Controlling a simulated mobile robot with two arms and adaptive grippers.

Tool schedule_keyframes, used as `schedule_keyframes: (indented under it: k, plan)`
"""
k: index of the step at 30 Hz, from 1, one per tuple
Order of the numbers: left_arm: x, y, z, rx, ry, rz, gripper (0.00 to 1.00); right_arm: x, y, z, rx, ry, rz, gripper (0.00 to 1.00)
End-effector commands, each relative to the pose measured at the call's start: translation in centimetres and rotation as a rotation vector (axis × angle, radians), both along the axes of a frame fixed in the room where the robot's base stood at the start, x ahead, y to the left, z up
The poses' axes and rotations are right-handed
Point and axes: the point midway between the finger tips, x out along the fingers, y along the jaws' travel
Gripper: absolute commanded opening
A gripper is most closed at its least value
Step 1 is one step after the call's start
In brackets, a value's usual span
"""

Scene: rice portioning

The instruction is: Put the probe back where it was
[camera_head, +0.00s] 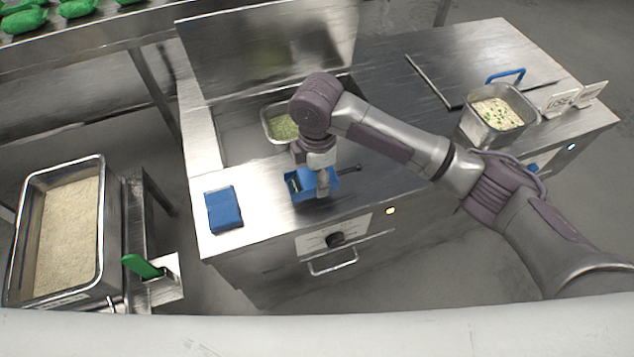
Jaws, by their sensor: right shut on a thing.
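My right gripper (323,190) reaches down over the front of the steel counter and is shut. A dark thin rod with a thicker end, which looks like the probe (350,168), sticks out to the right from behind the gripper. The fingers hide most of what they hold. A small open blue box (298,194) with something greenish inside stands directly behind and beside the fingers. I cannot tell whether the probe touches the box. My left gripper is not in view.
A blue folded cloth or pad (223,209) lies left on the counter (270,222). A steel pan with green food (282,128) sits behind the gripper. A blue-handled pan of rice (497,113) stands right. A large rice bin (70,225) and a green-handled tool (142,266) are left.

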Motion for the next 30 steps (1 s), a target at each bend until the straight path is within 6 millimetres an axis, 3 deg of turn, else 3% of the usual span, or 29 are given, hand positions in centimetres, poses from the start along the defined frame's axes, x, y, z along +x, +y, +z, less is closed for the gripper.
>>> schedule_keyframes:
  k: [9,21,22,26,30]
  plan:
    - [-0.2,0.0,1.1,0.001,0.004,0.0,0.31,0.0,0.0,-3.7,0.0,0.0,-0.001,0.23]
    - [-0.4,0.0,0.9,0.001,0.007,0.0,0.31,0.0,0.0,-4.4,0.0,-0.001,0.0,0.23]
    - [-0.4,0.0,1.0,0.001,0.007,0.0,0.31,0.1,0.0,-4.4,0.0,-0.001,0.0,0.61]
    - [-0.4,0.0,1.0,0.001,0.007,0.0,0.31,0.0,0.0,-4.4,0.0,0.0,0.0,0.83]
    - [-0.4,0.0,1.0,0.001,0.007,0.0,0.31,0.0,0.0,-4.3,0.0,0.0,0.0,0.83]
